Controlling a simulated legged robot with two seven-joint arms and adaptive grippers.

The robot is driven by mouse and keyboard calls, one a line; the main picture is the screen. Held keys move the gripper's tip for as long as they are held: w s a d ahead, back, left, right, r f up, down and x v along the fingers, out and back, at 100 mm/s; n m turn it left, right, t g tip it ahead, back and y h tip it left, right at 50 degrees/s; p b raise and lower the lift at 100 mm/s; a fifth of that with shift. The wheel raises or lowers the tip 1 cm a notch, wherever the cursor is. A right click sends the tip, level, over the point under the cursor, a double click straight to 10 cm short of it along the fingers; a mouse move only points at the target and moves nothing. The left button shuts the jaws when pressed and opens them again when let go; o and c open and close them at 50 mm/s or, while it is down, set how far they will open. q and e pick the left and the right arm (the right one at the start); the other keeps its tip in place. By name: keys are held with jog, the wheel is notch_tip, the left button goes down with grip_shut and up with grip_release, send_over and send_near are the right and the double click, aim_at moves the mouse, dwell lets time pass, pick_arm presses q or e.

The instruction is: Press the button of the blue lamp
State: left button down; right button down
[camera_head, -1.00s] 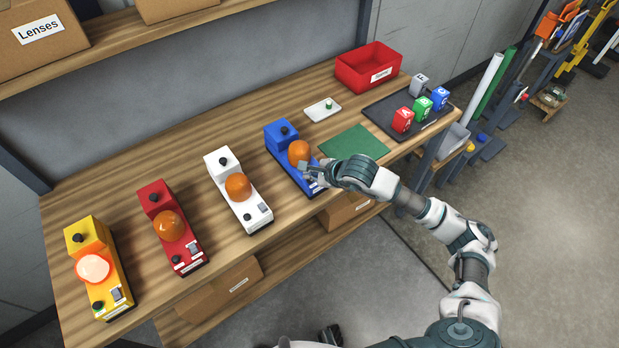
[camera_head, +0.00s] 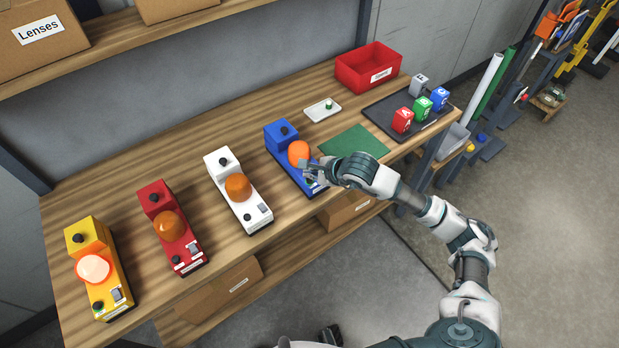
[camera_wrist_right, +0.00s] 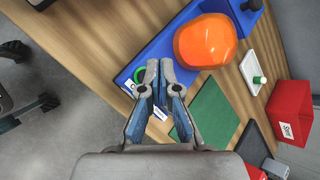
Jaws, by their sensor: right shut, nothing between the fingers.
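The blue lamp (camera_head: 276,136) stands on the wooden bench with an orange dome (camera_head: 299,152) and a black knob on its raised back end. In the right wrist view the blue body (camera_wrist_right: 162,46) and bright orange dome (camera_wrist_right: 205,41) lie beyond my fingers. A green-ringed button (camera_wrist_right: 139,74) shows at the lamp's front end, partly hidden by the fingers. My right gripper (camera_head: 306,169) is shut and empty over this front end. In the wrist view its fingertips (camera_wrist_right: 159,66) are beside the button; I cannot tell whether they touch it. My left gripper is not in view.
White (camera_head: 222,178), red (camera_head: 157,196) and yellow (camera_head: 104,261) lamps stand in a row to the left; the yellow one's dome glows. A green mat (camera_head: 354,142), small white tray (camera_head: 333,115), dark tray with blocks (camera_head: 383,112) and red bin (camera_head: 350,77) lie right.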

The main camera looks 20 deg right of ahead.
aim_at(311, 180)
jog(key=shift+r+p, duration=1.65)
jog(key=shift+r, duration=1.4)
